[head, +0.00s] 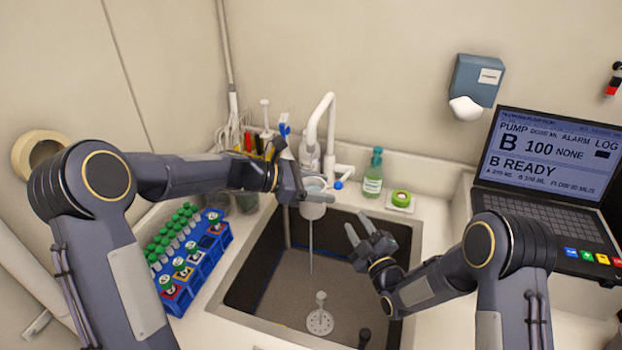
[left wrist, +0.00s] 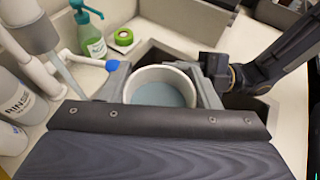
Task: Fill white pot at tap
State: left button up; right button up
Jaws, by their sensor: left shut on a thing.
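The white pot (head: 313,209) is over the back of the sink, below the white tap (head: 321,118). My left gripper (head: 308,193) is shut on the pot, one finger on each side. The pot looks upright. In the left wrist view, grey-blue liquid stands inside the pot (left wrist: 163,72). A thin pale stream (head: 311,248) shows below the pot; I cannot tell whether it passes beside it or spills from it. The tap's blue-tipped handle (head: 338,185) is right of the pot. My right gripper (head: 368,232) is open and empty over the sink's right side.
The sink (head: 262,290) has a drain strainer (head: 320,320). A blue rack of green-capped tubes (head: 205,262) stands left of it. A green soap bottle (head: 373,175) and green tape roll (head: 400,199) stand behind right. A laptop-like pump console (head: 548,165) is at the right.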

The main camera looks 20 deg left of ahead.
pick_arm(q)
jog(key=s, duration=0.1)
jog(key=s+d, duration=0.1)
jog(key=s, duration=0.1)
jog(key=s+r+b, duration=0.1)
jog(key=s, duration=0.1)
jog(key=shift+s+d, duration=0.2)
jog(key=shift+d, duration=0.2)
dwell(0.4)
